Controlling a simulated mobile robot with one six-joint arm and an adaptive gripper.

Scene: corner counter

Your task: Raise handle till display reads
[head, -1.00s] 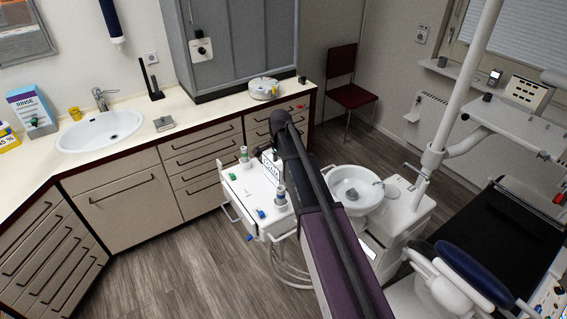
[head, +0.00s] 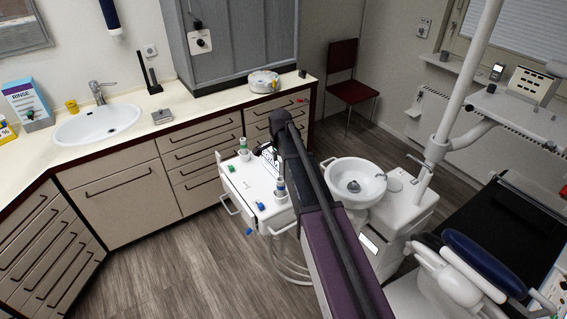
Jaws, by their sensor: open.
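I cannot tell which handle or display the task means. A white cart (head: 242,187) with a loop handle (head: 229,205) on its left side stands in the middle. A small white panel with blue marks (head: 272,158) is on the cart, mostly covered by my arm. A faucet with a lever (head: 98,91) stands at the sink. A small dark device with a pale face (head: 497,71) sits at the far right; its reading is too small to tell. My gripper (head: 263,150) shows as small dark parts above the cart top, open, partly hidden behind my arm.
The counter with a sink (head: 96,124) runs along the left and back. A white basin (head: 354,183) is right of the cart. A dental chair (head: 495,232) fills the right. A red chair (head: 353,82) stands behind. The floor (head: 180,265) is free at the lower left.

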